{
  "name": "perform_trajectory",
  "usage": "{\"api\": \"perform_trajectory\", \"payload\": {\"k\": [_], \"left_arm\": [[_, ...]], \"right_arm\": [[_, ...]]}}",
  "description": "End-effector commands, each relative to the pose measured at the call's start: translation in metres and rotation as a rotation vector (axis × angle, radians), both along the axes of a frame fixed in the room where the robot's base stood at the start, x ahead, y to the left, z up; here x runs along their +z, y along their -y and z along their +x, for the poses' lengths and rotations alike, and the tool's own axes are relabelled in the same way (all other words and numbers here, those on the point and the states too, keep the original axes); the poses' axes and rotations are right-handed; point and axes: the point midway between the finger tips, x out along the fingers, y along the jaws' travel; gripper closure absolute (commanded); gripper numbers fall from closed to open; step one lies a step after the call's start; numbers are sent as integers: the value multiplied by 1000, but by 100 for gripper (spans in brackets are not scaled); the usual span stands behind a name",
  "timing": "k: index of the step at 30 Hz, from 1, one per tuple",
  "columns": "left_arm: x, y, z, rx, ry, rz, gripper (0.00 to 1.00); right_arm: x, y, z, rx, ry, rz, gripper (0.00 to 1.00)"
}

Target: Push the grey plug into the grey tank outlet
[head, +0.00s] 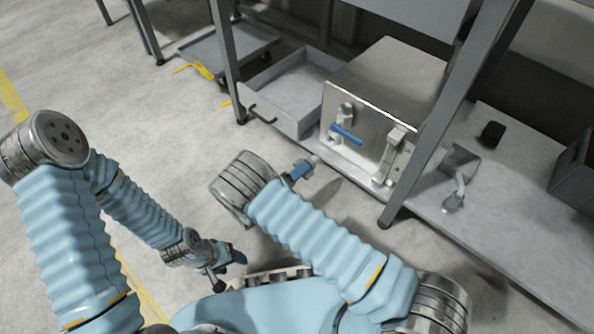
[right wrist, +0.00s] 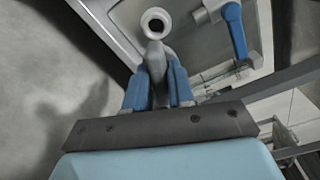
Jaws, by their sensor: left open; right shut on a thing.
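The grey plug (right wrist: 156,62) stands between the blue fingers of my right gripper (right wrist: 157,88), which is shut on it. The plug's tip points at the grey tank outlet (right wrist: 155,22), a pale ring with a dark open hole. The tip overlaps the ring's lower edge in the right wrist view; I cannot tell whether they touch. In the head view the right gripper (head: 301,171) is left of and in front of the metal tank (head: 388,75), and the outlet is not clear there. My left gripper (head: 228,268) is open, low and away from the tank.
A blue valve handle (right wrist: 236,30) is right of the outlet; it shows on the tank front in the head view (head: 347,134). A table leg (head: 440,130) stands before the tank. A shallow tray (head: 312,82) is left of it. Open floor lies left.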

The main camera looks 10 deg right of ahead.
Motion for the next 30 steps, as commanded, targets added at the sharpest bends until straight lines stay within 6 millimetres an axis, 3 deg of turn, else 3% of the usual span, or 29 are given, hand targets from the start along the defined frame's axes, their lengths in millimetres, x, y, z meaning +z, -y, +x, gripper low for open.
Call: {"api": "perform_trajectory", "payload": {"k": [7,30], "left_arm": [[1,0,0,0,-1,0,40],[4,0,0,0,-1,0,40]], "right_arm": [[-6,-6,3,57,25,-25,100],[-5,24,26,51,24,-23,100]]}}
